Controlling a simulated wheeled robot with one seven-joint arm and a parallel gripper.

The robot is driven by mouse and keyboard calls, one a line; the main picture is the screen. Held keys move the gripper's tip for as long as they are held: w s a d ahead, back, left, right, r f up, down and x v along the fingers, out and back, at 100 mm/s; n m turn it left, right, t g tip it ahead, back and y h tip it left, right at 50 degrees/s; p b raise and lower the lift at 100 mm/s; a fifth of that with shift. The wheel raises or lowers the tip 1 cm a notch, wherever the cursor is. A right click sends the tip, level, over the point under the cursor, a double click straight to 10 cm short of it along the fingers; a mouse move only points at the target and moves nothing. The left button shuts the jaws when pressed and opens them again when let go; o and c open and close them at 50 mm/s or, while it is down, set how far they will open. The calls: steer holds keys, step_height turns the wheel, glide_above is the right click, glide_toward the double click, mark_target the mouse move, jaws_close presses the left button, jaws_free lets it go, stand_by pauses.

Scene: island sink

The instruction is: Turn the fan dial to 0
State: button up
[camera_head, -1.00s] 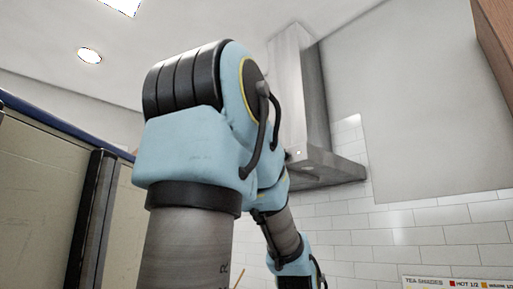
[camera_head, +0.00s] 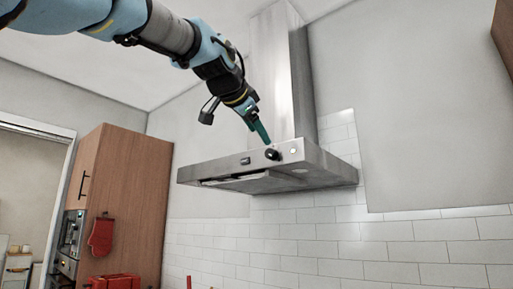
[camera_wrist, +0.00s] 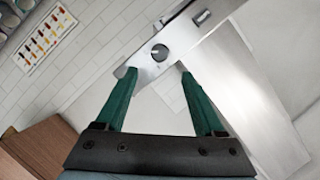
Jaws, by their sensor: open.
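The fan dial (camera_head: 272,154) is a round black knob on the front face of the steel range hood (camera_head: 225,171). It also shows in the wrist view (camera_wrist: 159,53), with a pale mark on its face. My gripper (camera_head: 267,142) has green fingers and reaches the dial's area from the upper left in the head view. In the wrist view my gripper (camera_wrist: 157,72) is open and empty, with its fingers apart and the dial lying between and just beyond the tips. I cannot tell whether a finger touches the dial. The dial's setting is too small to read.
A small dark switch (camera_head: 245,161) sits left of the dial, and a small light round spot (camera_head: 293,151) sits right of it. A wooden cabinet (camera_head: 125,205) with a red mitt (camera_head: 101,236) stands at left. A colourful chart (camera_wrist: 46,38) hangs on the tiled wall.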

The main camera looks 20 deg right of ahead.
mark_target(270, 151)
steer(key=p+x, duration=0.3)
steer(key=x, duration=0.6)
steer(key=shift+c, duration=0.2)
jaws_close()
